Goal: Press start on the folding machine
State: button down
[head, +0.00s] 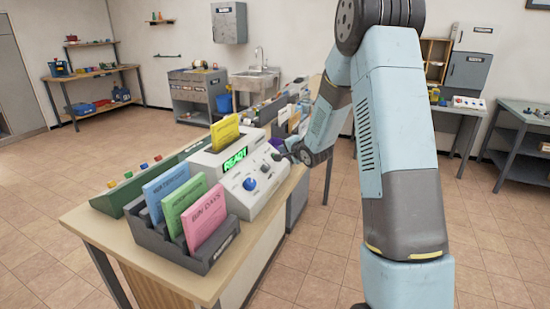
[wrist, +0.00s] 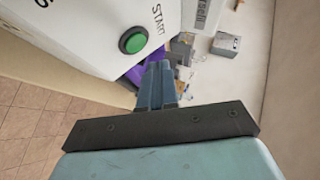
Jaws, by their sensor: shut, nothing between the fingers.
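The white folding machine (head: 262,192) stands on the wooden bench, with a lit green READY display (head: 235,159) and a blue knob (head: 250,184) on its sloped front. A yellow sheet (head: 225,132) stands in its top. In the wrist view, a round green button (wrist: 133,40) sits in a dark ring beside the word START on the white panel. My gripper (wrist: 158,68) is shut and empty, its fingertips pointing past the panel's edge, just below and right of the button in that view. In the head view my gripper (head: 281,155) is small, at the machine's right side; contact cannot be told.
A grey rack (head: 190,254) with blue, green and pink cards stands in front of the machine. A green box with coloured buttons (head: 125,193) is to its left. More items crowd the bench behind. Tiled floor (head: 45,260) is open at left.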

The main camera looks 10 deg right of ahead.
jog(key=shift+w+a+f, duration=0.25)
jog(key=shift+a+f, duration=0.15)
jog(key=shift+f, duration=0.2)
jog(key=shift+f, duration=0.15)
dwell(1.7)
jog(key=shift+a+f, duration=0.15)
jog(key=shift+w+a+f, duration=0.15)
jog(key=shift+a+f, duration=0.05)
jog(key=shift+f, duration=0.05)
dwell(1.1)
jog(key=shift+d+r, duration=0.1)
jog(key=shift+s+d+r, duration=0.25)
jog(key=shift+s+r, duration=0.05)
jog(key=shift+r, duration=0.2)
jog(key=r, duration=0.1)
jog(key=s+d+r, duration=0.1)
jog(key=d+r, duration=0.1)
jog(key=r, duration=0.1)
jog(key=shift+s+d+r, duration=0.1)
jog(key=shift+s+d, duration=0.05)
jog(key=shift+s, duration=0.15)
dwell(0.4)
